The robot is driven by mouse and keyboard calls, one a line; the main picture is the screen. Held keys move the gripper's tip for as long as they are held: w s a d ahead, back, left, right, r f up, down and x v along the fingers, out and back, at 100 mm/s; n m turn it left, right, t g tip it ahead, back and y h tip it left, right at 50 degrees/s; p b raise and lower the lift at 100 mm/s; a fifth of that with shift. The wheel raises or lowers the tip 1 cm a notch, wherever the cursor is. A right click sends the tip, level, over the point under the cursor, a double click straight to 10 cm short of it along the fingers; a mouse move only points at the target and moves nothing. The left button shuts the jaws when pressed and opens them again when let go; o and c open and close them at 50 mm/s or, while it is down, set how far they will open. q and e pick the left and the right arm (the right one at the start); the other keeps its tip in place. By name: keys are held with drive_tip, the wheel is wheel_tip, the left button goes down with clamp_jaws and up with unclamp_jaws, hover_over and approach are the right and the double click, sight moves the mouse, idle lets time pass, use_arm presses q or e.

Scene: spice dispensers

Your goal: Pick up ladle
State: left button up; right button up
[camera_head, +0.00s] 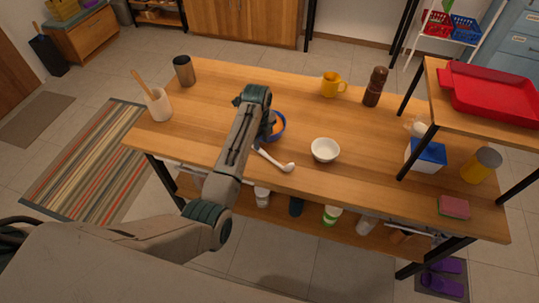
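The white ladle (274,159) lies on the wooden table (215,130), left of a small white bowl. Its scoop end points to the lower right, and its other end lies close to my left arm. My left arm reaches over the table from the lower left. My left gripper (268,129) hangs below the wrist, near a blue-rimmed round item (280,127), just above the ladle's upper end in the picture. The arm hides most of the fingers, so contact and opening cannot be told. My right gripper is not in view.
The white bowl (325,150) stands right of the ladle. A yellow mug (332,85) and a brown pepper mill (375,87) stand behind. A raised shelf with a red tray (492,95) covers the right end. A utensil crock (159,105) and dark cup (184,71) stand left.

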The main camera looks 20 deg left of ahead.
sight(262, 150)
use_arm(q)
drive_tip(key=f, duration=0.1)
drive_tip(key=f+p, duration=0.1)
drive_tip(key=f, duration=0.2)
drive_tip(key=shift+w+p, duration=0.25)
drive_tip(key=shift+p, duration=0.05)
drive_tip(key=shift+f, duration=0.6)
clamp_jaws()
